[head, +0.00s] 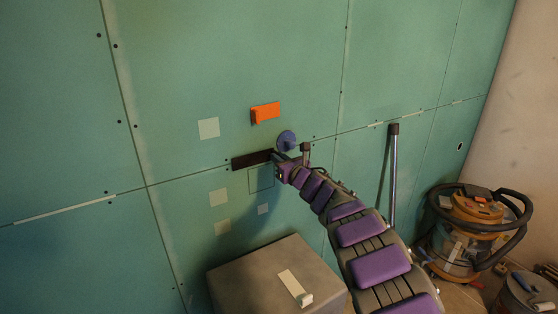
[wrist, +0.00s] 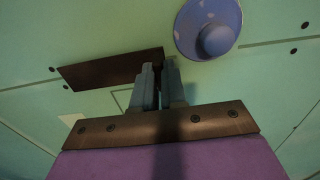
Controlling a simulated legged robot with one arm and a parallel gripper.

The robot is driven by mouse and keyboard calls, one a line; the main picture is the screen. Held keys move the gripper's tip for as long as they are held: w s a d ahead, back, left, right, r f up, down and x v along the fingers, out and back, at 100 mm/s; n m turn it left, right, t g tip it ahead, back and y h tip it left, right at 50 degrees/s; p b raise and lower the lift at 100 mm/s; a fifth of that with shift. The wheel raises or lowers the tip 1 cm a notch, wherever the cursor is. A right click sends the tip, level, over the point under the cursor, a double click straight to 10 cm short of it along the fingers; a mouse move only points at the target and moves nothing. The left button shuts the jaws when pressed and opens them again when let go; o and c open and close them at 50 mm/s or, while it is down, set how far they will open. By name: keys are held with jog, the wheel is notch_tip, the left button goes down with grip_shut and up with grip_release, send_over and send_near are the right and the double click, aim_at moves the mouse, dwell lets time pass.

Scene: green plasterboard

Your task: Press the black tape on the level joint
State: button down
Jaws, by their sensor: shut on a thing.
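The black tape (head: 250,160) is a short dark strip lying along the level joint (head: 210,172), the near-horizontal seam between the green boards. In the wrist view the tape (wrist: 105,71) runs left from my fingers, slightly tilted. My gripper (head: 276,157) is at the tape's right end, close to the wall. In the wrist view my gripper's two grey fingers (wrist: 161,72) are close together, shut on the tape's right end. The fingers hide that end, and I cannot tell whether the whole strip touches the board.
A blue round knob (head: 287,140) is just right of the tape, and an orange block (head: 265,112) is above. Pale squares (head: 208,128) mark the wall. A grey box (head: 245,278) stands below. A metal pole (head: 393,180) and a vacuum (head: 470,235) are at right.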

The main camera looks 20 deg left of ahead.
jog(key=c, duration=1.1)
grip_release()
jog(key=p+v, duration=0.1)
jog(key=v, duration=1.6)
jog(key=shift+s, duration=0.2)
jog(key=shift+d, duration=0.1)
